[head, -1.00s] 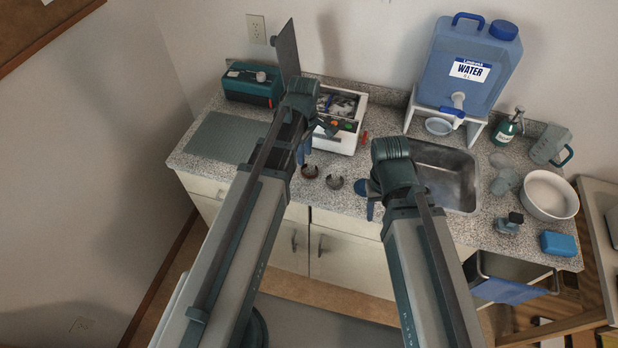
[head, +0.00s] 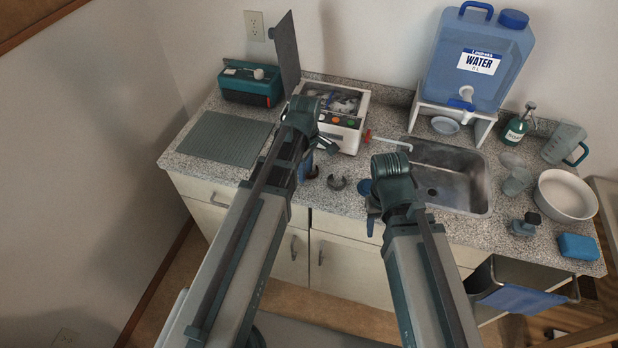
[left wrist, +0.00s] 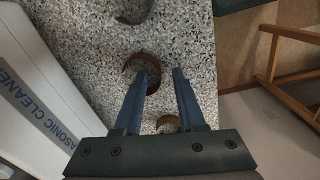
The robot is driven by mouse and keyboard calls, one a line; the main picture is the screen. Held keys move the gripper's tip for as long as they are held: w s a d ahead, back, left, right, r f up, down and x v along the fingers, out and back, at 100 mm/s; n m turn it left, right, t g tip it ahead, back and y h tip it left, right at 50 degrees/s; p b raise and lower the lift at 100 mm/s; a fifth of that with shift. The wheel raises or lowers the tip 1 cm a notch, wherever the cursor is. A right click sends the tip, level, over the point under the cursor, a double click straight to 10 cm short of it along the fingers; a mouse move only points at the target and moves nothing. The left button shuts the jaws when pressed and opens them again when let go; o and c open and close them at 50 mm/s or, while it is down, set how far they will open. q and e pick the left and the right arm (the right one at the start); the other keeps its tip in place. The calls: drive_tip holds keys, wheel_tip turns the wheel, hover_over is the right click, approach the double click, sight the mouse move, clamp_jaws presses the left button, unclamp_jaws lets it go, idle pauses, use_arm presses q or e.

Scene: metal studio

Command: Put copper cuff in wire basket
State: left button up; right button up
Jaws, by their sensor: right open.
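The copper cuff (left wrist: 143,70) is a brown open ring lying on the speckled counter. In the left wrist view it is by the tip of my left finger; touching or apart I cannot tell. My left gripper (left wrist: 161,72) is open, with nothing clearly between its blue fingers. In the head view my left gripper (head: 304,168) is low over the counter and hides most of the cuff. My right gripper (head: 372,212) is open at the counter's front edge, before the sink. I cannot clearly make out the wire basket; the open white cleaner (head: 340,117) has a dark, cluttered inside.
A grey cuff (head: 337,183) lies right of my left gripper. A brass-coloured ring (left wrist: 168,124) shows between the finger bases. The cleaner's raised lid (head: 286,50), a teal box (head: 252,83) and a ribbed mat (head: 226,138) are behind and left. The sink (head: 450,175) is right.

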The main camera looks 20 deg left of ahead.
use_arm(q)
drive_tip(key=shift+f, duration=0.2)
use_arm(e)
drive_tip(key=shift+f, duration=0.25)
use_arm(q)
clamp_jaws()
drive_tip(key=shift+r, duration=0.1)
use_arm(e)
drive_tip(key=shift+r, duration=0.1)
